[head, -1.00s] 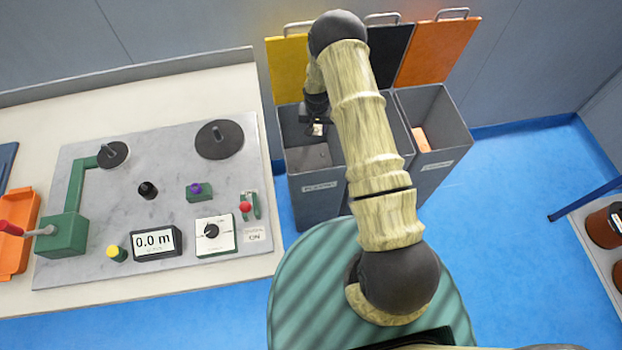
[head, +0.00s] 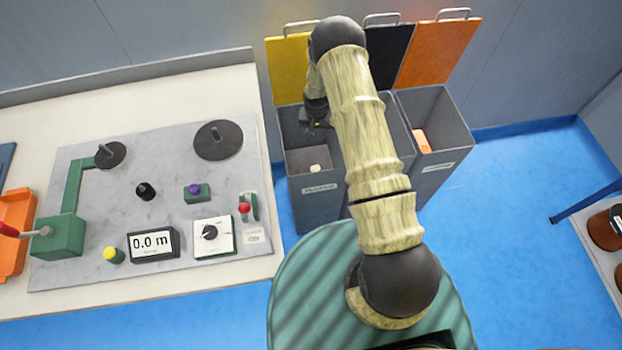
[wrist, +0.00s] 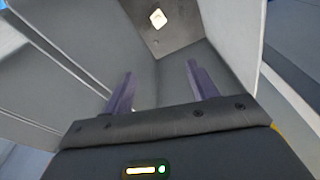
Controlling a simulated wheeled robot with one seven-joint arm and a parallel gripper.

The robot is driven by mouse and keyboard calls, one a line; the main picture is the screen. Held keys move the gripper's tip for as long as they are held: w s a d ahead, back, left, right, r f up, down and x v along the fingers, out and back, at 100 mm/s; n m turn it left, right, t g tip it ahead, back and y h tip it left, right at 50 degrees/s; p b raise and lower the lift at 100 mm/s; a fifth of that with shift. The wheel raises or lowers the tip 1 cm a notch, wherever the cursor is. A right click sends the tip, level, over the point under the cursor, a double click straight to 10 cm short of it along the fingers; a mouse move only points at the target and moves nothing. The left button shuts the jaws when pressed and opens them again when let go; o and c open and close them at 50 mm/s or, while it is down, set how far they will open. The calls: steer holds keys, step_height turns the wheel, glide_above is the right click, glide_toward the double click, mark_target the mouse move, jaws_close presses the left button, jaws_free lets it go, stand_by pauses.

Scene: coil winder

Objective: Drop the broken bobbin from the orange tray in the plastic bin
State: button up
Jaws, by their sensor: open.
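The plastic bin (head: 319,204) is the left one of the row, grey, with its yellow lid (head: 288,65) raised. A small whitish piece, the bobbin (head: 316,168), is inside it, apart from my gripper. In the wrist view the bobbin (wrist: 158,18) lies at the far end of the bin's interior, with a dark spot at its centre. My gripper (wrist: 160,85) is open and empty, its two fingers spread and pointing into the bin. In the head view my gripper is mostly hidden by my arm. The orange tray (head: 14,225) is at the far left, partly cut off.
A bin with a black lid (head: 390,55) is mostly behind my arm. The right bin (head: 437,165) has an orange lid and holds an orange piece. The winder board (head: 165,180) lies on the bench at left. Dark reddish containers (head: 604,228) stand at far right.

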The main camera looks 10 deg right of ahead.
step_height(320, 180, up, 17)
steer(key=s, duration=0.2)
steer(key=shift+s+a+b, duration=0.25)
steer(key=shift+a+b, duration=0.05)
stand_by(0.8)
steer(key=s+r+n+p, duration=0.3)
steer(key=s+r+p, duration=0.5)
steer(key=s+r, duration=1.5)
steer(key=shift+s+d+r+t+p, duration=0.3)
steer(key=shift+s+d+t, duration=0.1)
steer(key=shift+s, duration=0.25)
steer(key=shift+f, duration=0.1)
